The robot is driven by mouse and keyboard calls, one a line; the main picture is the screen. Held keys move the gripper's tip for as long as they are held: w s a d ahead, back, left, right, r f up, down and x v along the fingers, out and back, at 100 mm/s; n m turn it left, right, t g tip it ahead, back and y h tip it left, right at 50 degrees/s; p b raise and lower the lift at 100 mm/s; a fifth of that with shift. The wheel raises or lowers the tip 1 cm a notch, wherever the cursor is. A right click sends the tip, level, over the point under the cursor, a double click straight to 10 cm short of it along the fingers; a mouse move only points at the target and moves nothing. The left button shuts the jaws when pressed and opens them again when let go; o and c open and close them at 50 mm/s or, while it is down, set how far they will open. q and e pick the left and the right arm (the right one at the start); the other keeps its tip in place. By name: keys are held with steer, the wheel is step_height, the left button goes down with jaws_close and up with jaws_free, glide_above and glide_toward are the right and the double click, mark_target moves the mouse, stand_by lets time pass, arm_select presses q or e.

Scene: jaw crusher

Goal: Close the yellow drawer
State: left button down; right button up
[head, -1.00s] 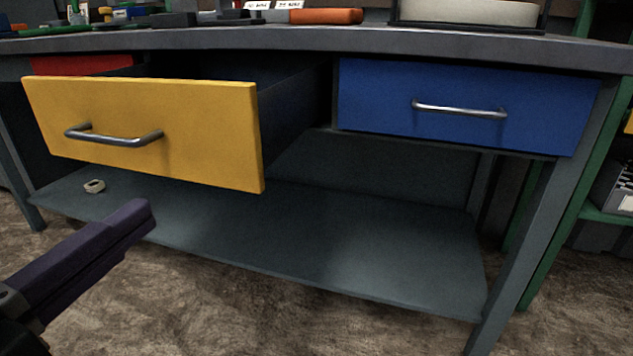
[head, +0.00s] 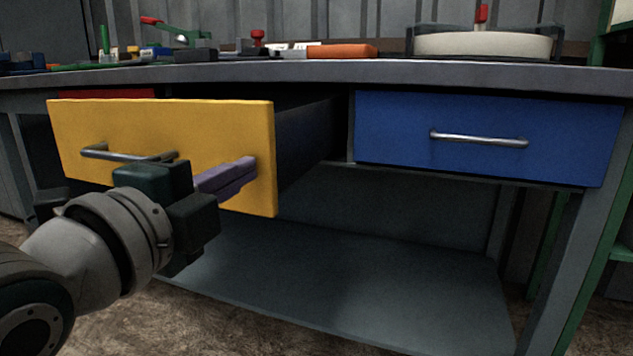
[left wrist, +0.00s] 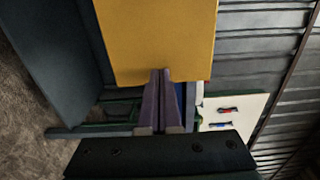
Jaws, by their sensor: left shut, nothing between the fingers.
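The yellow drawer (head: 225,125) is pulled out from the left part of the workbench. Its front stands well ahead of the bench frame, and its dark side wall shows. Its metal bar handle (head: 110,155) is partly behind my left gripper. My left gripper (head: 252,164) is shut and empty, with its purple fingers in front of the right part of the drawer front. In the left wrist view the fingertips (left wrist: 161,72) reach the edge of the yellow front (left wrist: 157,35); I cannot tell whether they touch. My right gripper is not in view.
A shut blue drawer (head: 570,130) is at the right of the bench. A red drawer (head: 110,94) shows behind the yellow one. Tools, an orange object (head: 342,51) and a round pale item (head: 482,46) are on the bench top (head: 300,70). A lower shelf (head: 330,275) lies below.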

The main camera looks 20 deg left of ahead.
arm_select(q)
steer(key=shift+w, duration=0.25)
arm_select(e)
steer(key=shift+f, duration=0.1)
